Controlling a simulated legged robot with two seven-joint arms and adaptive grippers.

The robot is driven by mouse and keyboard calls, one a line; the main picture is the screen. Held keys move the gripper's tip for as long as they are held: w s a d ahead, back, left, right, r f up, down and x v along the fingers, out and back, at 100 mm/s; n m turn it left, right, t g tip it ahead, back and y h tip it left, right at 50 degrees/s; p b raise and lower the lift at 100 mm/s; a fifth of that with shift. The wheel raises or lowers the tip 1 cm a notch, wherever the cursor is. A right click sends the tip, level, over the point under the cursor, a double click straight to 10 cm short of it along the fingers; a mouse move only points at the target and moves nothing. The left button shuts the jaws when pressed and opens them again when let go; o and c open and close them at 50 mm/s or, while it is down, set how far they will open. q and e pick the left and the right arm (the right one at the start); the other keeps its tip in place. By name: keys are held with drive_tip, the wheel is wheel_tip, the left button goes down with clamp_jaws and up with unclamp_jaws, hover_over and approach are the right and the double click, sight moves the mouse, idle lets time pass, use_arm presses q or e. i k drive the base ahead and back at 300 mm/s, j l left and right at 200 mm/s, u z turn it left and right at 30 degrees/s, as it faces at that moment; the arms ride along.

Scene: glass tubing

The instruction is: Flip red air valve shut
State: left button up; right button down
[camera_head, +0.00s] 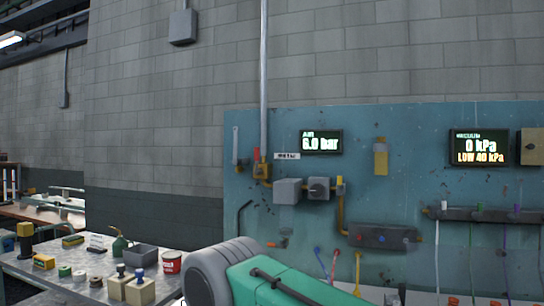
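The red air valve (257,154) is on the blue-green wall panel, at the foot of a long vertical grey pipe. Its small red handle stands about upright, above yellow brass-coloured fittings (261,172). A small label plate (287,156) sits just right of it. The air display (320,141) further right reads 6.0 bar. Neither of my grippers is in view, and nothing touches the valve.
A green and grey machine (290,284) fills the bottom middle, below the panel. A grey bench (60,285) with several small items, including a red tin (172,262), stands at lower left. The space before the valve looks clear.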

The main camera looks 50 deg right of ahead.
sight(257, 171)
drive_tip(key=i+j+z, duration=1.1)
